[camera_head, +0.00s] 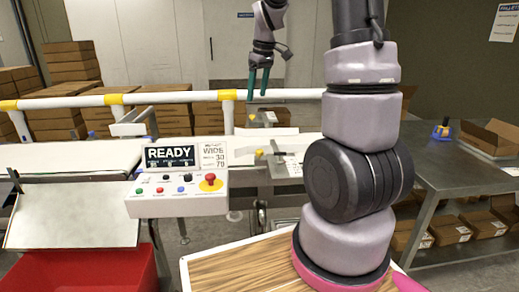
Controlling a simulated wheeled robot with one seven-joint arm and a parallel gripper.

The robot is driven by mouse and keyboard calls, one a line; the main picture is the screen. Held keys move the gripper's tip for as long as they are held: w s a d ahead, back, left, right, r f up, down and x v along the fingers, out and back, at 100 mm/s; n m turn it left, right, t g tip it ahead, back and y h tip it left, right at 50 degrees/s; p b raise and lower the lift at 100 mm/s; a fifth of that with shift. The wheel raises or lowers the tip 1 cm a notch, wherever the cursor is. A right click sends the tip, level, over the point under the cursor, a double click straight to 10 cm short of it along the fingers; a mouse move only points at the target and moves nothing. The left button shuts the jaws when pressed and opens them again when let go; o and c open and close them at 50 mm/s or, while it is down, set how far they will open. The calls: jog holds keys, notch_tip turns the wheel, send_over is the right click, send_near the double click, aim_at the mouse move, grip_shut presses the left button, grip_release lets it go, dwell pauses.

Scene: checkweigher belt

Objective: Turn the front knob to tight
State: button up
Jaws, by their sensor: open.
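My gripper (257,94) hangs fingers-down in the upper middle of the head view, with its two teal fingers apart and nothing between them. It is above and beyond the control box, near the white rail, clear of any knob. A small yellow knob-like part (259,153) shows on the near side of the belt, just right of the control box. Another small yellow part (252,117) shows farther back, below the gripper. I cannot tell for sure which is the front knob, nor how it is turned. The control box (140,205) has a screen (170,156) reading READY.
A white rail (180,97) with yellow bands crosses behind the belt. A red emergency button (210,178) sits on the control box. A red bin (60,275) stands at the lower left. A steel table (455,165) with an open carton is at right. Cartons (70,62) are stacked behind.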

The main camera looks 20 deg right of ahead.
aim_at(259, 150)
jog(key=w+d+f+n, duration=0.1)
jog(key=w+f, duration=0.1)
jog(key=f, duration=0.6)
jog(key=w+d+f+n+g, duration=0.1)
jog(key=w+f+n, duration=0.1)
jog(key=f, duration=0.6)
jog(key=w+d+f+n+g, duration=0.1)
jog(key=w+f+n, duration=0.1)
jog(key=f, duration=0.7)
jog(key=shift+w+d+h, duration=0.4)
jog(key=shift+w, duration=0.45)
grip_shut()
